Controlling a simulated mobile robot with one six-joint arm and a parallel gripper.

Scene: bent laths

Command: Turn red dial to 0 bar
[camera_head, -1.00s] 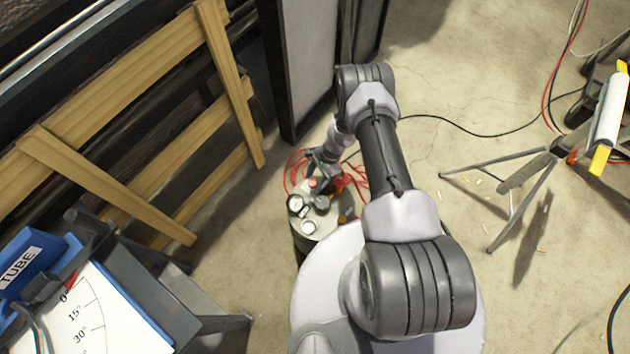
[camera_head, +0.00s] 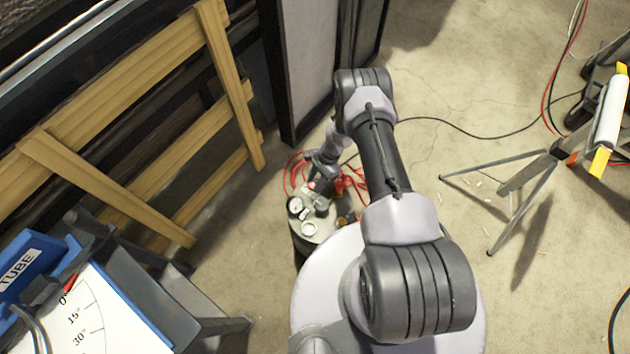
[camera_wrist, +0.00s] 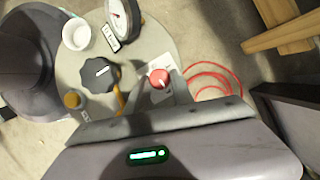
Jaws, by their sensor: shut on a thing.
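The red dial (camera_wrist: 158,78) is a small round knob with a white mark, on the grey round top (camera_wrist: 152,42) of a canister-like unit. In the wrist view my gripper (camera_wrist: 159,81) has one finger on each side of the dial and is shut on it. The mark points to the lower right in that view. In the head view the dial (camera_head: 311,186) shows as a small red spot beside my gripper (camera_head: 314,181). A white-faced gauge (camera_wrist: 119,18) stands on the same top; its reading is too small to tell. Scale print around the dial is not legible.
A black knob (camera_wrist: 100,75), a white cup-like part (camera_wrist: 76,34) and an amber knob (camera_wrist: 72,100) crowd the top. Red hose (camera_wrist: 215,80) coils beside it. Wooden laths (camera_head: 150,165) stand left, a tripod (camera_head: 520,180) right. Floor between is mostly clear.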

